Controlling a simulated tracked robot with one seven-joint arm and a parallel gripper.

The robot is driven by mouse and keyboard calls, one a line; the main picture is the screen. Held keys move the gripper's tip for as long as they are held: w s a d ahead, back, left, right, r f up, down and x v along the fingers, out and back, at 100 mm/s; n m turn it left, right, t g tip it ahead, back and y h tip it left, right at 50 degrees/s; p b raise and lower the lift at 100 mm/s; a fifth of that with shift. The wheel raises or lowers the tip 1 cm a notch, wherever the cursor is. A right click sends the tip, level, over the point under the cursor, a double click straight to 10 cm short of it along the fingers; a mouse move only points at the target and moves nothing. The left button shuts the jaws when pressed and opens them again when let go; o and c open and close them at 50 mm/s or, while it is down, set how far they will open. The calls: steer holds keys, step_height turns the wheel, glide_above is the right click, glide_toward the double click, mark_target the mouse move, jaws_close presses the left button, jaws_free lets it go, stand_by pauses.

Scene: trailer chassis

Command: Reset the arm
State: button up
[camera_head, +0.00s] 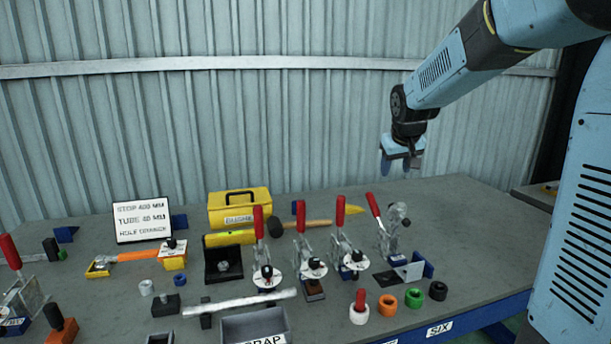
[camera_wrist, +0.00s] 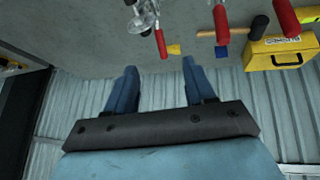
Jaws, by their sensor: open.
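My gripper (camera_head: 402,168) hangs from my light-blue arm at the upper right of the head view, above the back right part of the grey table. Its fingers point down and hold nothing. The fingers touch nothing that I can see.
The grey table (camera_head: 460,220) holds several red-handled toggle clamps (camera_head: 388,235), a yellow box (camera_head: 240,208), a sign (camera_head: 142,220), a hammer (camera_head: 300,224), coloured rings (camera_head: 414,298) and a scrap bin (camera_head: 255,326). A corrugated wall (camera_head: 300,120) stands behind. The table's right side is clear.

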steer(key=s+m, duration=0.1)
steer(key=s, duration=3.2)
steer(key=shift+a+f+m+g+y, duration=0.2)
steer(key=shift+m+g+y, duration=0.2)
